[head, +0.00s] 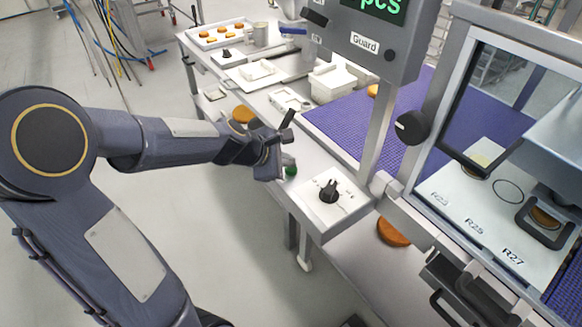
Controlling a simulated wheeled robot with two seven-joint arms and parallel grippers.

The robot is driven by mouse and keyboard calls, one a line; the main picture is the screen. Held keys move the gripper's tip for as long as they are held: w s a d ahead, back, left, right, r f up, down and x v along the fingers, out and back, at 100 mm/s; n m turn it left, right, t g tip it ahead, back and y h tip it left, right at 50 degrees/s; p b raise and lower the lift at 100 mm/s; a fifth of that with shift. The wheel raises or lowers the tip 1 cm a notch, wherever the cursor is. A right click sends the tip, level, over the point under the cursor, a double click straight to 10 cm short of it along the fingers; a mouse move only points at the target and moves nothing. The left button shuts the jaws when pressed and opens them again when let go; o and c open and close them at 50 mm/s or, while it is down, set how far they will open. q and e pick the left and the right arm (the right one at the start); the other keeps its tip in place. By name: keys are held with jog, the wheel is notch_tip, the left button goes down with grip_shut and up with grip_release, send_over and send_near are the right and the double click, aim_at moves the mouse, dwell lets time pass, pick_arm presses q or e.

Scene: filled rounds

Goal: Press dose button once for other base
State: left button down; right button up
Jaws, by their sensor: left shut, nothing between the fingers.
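A green button (291,171) sits at the left edge of the bench, beside a white control box with a black rotary knob (329,191). No label on the button is readable. My left gripper (283,159) is shut and empty, close above and left of the green button and partly covering it. I cannot tell if they touch. A brown round (543,217) sits in a dark holder near R27. My right gripper is not in view.
A display post (379,135) with a "Guard" label stands right of the button. A purple mat (345,122) lies behind it. Orange rounds lie near my left wrist (243,114) and below the bench edge (393,232). Trays (258,75) crowd the back bench. The floor at left is mostly clear.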

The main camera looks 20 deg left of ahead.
aim_at(287, 170)
pick_arm(q)
jog(key=shift+f, duration=0.35)
dwell(0.4)
jog(key=shift+r+p, duration=0.8)
jog(key=shift+r, duration=0.25)
notch_tip(287, 170, up, 5)
jog(key=p, duration=0.5)
dwell(0.4)
